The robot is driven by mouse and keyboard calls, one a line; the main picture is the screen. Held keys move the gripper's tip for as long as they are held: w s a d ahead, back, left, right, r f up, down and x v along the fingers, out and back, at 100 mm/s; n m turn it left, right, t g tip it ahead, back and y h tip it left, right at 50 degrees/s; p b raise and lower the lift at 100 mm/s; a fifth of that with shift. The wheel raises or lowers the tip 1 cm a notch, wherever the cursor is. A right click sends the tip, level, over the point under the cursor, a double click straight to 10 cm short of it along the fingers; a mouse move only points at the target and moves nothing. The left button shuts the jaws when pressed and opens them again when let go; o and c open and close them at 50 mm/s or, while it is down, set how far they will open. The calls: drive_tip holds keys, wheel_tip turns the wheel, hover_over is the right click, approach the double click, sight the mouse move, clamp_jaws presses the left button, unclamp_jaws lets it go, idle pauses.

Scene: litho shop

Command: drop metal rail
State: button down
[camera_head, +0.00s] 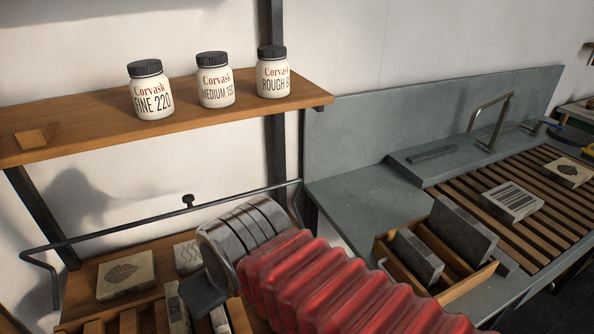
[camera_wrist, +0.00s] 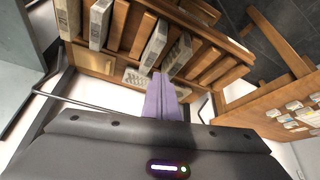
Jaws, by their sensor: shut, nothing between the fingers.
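The metal rail (camera_head: 120,223) is a thin dark bar with a small knob. In the head view it runs above the wooden rack (camera_head: 95,327), and its left end bends down. In the wrist view a thin dark bar, apparently the rail (camera_wrist: 85,107), crosses at left and passes out of sight behind my gripper's body. My gripper (camera_wrist: 163,76) has its purple fingers together and empty, pointing at the rack with its stone slabs. In the head view my gripper (camera_head: 203,299) is over the rack, below the rail's line; its fingertips are not clear.
A wooden shelf (camera_head: 70,127) above holds three labelled jars (camera_head: 215,80). At right, a grey sink bench (camera_head: 370,195) carries a slatted board with stone blocks (camera_head: 513,200) and a wooden box with slabs (camera_head: 458,287). Wall space between shelf and rail is clear.

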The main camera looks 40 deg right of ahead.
idle(0.3)
drive_tip(key=w+d+r+m, duration=0.1)
drive_tip(key=w+d+r, duration=0.35)
drive_tip(key=d, duration=0.25)
drive_tip(key=w+d+r+m, duration=0.1)
drive_tip(key=w+d+r, duration=0.2)
drive_tip(key=w+d, duration=0.35)
drive_tip(key=d+r+h, duration=0.1)
drive_tip(key=d+r, duration=0.1)
drive_tip(key=d, duration=0.8)
drive_tip(key=w+d+r+m+t+h, duration=0.1)
drive_tip(key=d, duration=0.9)
drive_tip(key=shift+d+r+m, duration=0.3)
drive_tip(key=shift+d+r, duration=0.05)
drive_tip(key=shift+d, duration=0.05)
drive_tip(key=shift+w+f, duration=0.1)
drive_tip(key=x, duration=1.9)
drive_tip(key=shift+w+d+f, duration=0.15)
drive_tip(key=shift+w+d, duration=0.15)
drive_tip(key=shift+w, duration=0.1)
drive_tip(key=shift+a, duration=0.15)
